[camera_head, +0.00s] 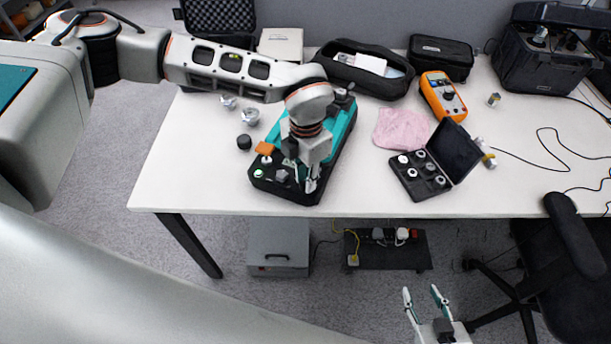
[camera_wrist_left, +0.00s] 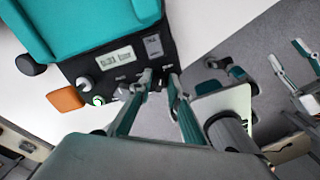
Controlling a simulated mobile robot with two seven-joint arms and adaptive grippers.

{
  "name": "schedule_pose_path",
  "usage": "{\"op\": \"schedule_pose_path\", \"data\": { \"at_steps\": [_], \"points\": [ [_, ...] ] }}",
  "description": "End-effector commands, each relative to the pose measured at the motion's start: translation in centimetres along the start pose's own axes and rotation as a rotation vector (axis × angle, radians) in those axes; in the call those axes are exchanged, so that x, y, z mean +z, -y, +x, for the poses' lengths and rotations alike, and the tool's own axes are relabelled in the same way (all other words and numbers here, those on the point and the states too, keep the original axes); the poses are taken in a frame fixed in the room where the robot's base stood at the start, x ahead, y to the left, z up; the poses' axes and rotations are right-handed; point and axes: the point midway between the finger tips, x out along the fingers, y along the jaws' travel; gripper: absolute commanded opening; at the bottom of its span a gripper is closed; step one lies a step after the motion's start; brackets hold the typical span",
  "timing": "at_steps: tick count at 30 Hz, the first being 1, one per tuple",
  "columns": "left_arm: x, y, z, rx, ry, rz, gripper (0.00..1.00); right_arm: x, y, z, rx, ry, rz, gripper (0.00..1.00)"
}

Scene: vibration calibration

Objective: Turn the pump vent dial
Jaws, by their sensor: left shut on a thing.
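The pump (camera_head: 337,133) is a teal-topped unit with a black front panel, standing near the table's front edge. In the left wrist view, its panel (camera_wrist_left: 122,68) shows a small display, a grey knob (camera_wrist_left: 84,83) and a green-ringed button (camera_wrist_left: 97,100). My left gripper (camera_head: 308,188) points down at the front right of this panel. Its fingertips (camera_wrist_left: 158,75) are shut on a small part at the panel, taken to be the vent dial, mostly hidden between them. My right gripper (camera_head: 425,292) is open and empty, low in front of the table.
The table's front left (camera_head: 190,175) is clear.

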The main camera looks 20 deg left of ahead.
Motion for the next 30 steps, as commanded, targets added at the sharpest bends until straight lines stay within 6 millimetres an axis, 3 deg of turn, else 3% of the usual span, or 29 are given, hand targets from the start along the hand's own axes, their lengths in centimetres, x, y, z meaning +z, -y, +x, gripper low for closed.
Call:
{"op": "schedule_pose_path", "data": {
  "at_steps": [12,30],
  "points": [
    [0.11,0.03,-0.19,0.002,0.003,0.234,0.00,-0.25,-0.04,-0.11,0.000,-0.001,0.000,0.40],
    [0.16,0.04,-0.21,0.002,0.004,0.285,0.00,-0.25,-0.04,-0.12,0.000,-0.001,0.000,0.40]
  ]
}}
